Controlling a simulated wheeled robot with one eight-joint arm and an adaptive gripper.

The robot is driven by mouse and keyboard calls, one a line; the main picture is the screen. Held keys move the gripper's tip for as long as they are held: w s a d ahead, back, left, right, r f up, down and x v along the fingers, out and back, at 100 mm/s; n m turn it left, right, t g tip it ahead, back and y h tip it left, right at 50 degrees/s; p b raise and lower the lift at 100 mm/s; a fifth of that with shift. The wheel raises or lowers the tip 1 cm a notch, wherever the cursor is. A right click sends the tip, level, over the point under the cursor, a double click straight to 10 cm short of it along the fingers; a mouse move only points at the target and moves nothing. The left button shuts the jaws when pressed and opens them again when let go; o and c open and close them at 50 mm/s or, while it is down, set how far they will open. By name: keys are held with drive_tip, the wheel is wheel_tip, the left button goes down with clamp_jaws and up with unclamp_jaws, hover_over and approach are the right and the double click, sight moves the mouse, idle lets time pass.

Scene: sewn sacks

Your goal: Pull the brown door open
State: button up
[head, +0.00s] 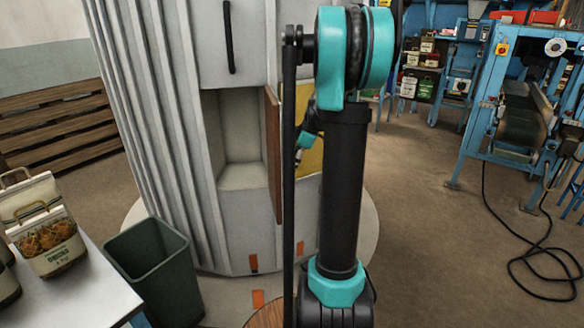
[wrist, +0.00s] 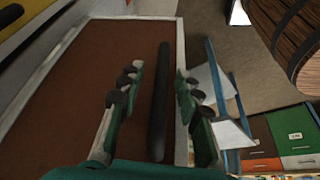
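The brown door (head: 273,155) stands swung out from the grey cabinet, nearly edge-on in the head view, with the pale compartment (head: 238,125) showing to its left. In the wrist view the brown door (wrist: 85,75) fills much of the left and middle, with a light edge. Its long black bar handle (wrist: 158,115) lies between the two fingers of my gripper (wrist: 160,72). The fingers are open, one on each side of the handle, with visible gaps. In the head view my gripper (head: 306,142) is partly hidden behind my arm, right of the door.
A grey-green bin (head: 155,265) and a table (head: 85,290) with a sack (head: 45,235) stand at the front left. Another black handle (head: 229,38) is on the panel above. Blue machines (head: 510,110) and a floor cable (head: 530,245) are at the right. Floor between is clear.

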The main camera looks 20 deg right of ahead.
drive_tip(key=shift+r, duration=0.15)
drive_tip(key=v, duration=1.1)
drive_tip(key=shift+r, duration=0.35)
drive_tip(key=shift+s+d, duration=0.1)
drive_tip(key=shift+d, duration=0.05)
